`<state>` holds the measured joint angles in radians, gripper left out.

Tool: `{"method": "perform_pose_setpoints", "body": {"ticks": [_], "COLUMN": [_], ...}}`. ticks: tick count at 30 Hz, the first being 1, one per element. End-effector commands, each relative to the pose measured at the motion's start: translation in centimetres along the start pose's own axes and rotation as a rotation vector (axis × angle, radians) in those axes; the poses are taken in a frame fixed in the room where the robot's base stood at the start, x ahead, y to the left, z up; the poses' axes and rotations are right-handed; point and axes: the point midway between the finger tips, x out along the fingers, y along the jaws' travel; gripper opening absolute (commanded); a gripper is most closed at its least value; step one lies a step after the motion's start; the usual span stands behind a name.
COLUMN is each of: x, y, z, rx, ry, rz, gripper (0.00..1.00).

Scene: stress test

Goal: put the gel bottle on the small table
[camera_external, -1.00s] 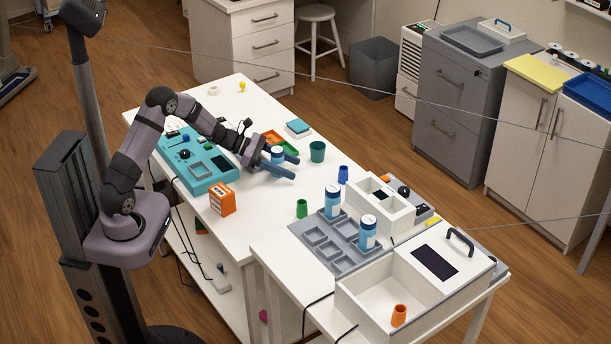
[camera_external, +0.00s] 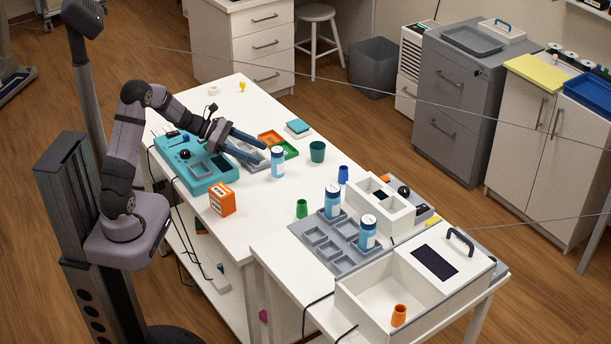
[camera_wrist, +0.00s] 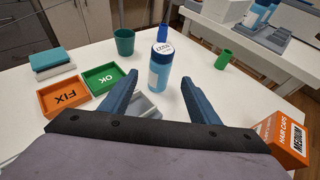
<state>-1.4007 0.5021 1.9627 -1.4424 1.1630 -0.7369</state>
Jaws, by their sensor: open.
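A blue bottle with a white label (camera_external: 278,163) stands upright on the long white table. It also shows beyond my fingers in the wrist view (camera_wrist: 160,68); its lid print is too small to read surely. My gripper (camera_external: 260,148) is open and empty, just left of the bottle. In the wrist view its fingers (camera_wrist: 159,82) are spread, with the bottle past the tips. Two similar bottles (camera_external: 332,201) (camera_external: 367,232) stand in a grey compartment tray (camera_external: 316,237) on the lower right table (camera_external: 284,262). I cannot tell which bottle is the gel.
Near the bottle are green (camera_external: 288,150) and orange trays (camera_external: 269,136), a teal cup (camera_external: 317,152), an orange box (camera_external: 222,199) and a teal panel (camera_external: 208,180). Green (camera_external: 302,208) and blue cups (camera_external: 343,174) stand rightward. A white bin (camera_external: 375,302) occupies the right table.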

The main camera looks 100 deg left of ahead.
Motion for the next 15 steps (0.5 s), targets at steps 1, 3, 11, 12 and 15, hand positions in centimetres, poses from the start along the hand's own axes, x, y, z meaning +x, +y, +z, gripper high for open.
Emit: {"method": "perform_pose_setpoints", "body": {"ticks": [1, 3, 11, 12, 15], "x": [-0.01, 0.0, 0.05, 0.15, 0.83], "y": [-0.01, -0.01, 0.01, 0.04, 0.15], "z": [0.0, 0.01, 0.08, 0.2, 0.69], "rx": [0.0, 0.0, 0.0, 0.0, 0.0], "ry": [0.0, 0.0, 0.0, 0.0, -0.002], "rz": [0.0, 0.0, 0.0, -0.001, -0.005], "gripper": [0.56, 0.56, 0.56, 0.56, 0.56]}}
